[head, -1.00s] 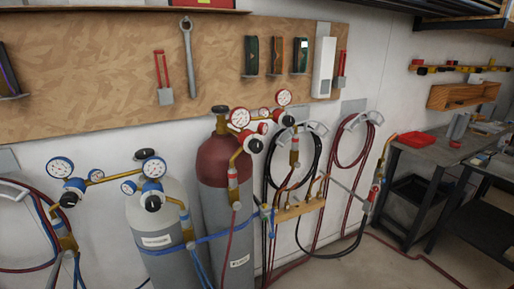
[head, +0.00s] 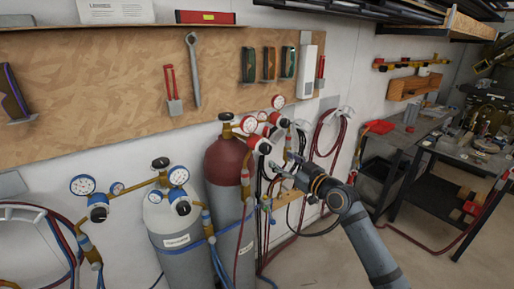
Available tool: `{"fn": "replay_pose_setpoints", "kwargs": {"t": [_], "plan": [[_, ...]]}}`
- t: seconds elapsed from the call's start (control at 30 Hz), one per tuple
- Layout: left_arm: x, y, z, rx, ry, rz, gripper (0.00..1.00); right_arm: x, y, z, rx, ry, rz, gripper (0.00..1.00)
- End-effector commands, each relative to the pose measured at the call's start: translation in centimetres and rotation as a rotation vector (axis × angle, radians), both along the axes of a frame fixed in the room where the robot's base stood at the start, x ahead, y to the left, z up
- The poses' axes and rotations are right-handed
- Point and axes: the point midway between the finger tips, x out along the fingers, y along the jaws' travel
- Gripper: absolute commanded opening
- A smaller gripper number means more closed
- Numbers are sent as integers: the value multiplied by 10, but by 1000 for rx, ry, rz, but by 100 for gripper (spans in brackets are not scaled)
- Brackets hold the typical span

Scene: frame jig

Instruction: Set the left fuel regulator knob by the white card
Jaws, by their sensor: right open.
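The maroon-topped gas cylinder (head: 224,160) stands in the middle and carries a brass regulator with red-rimmed gauges (head: 248,124). Its dark round adjusting knob (head: 265,147) faces me, with a red collar behind it. A white card (head: 113,11) with a dark heading and small print I cannot read stands on top of the wooden board at upper left. My right gripper (head: 281,168) is open, just below and right of the knob; I cannot tell whether it touches it. My left gripper is not in view.
A grey cylinder (head: 175,225) with blue-rimmed gauges (head: 82,185) stands to the left. Hoses hang on the wall behind my right gripper. The wooden board (head: 110,85) holds a wrench (head: 193,70). A dark workbench (head: 400,138) stands at right, with open floor before it.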

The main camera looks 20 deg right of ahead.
Motion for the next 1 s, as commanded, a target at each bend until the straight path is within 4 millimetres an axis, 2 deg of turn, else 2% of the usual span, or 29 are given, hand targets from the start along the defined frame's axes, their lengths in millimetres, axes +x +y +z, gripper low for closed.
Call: {"fn": "replay_pose_setpoints", "kwargs": {"t": [0.17,0.27,0.5,0.63,0.8,1.0], "plan": [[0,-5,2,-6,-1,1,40,6,1,2,2,-2,-1,62],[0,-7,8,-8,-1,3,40,20,7,4,7,-3,-1,62],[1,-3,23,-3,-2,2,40,69,25,4,7,-1,0,62],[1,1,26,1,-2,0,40,87,31,2,3,0,1,62],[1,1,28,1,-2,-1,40,98,35,0,1,0,1,62],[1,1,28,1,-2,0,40,98,36,-1,0,-1,0,62]]}}
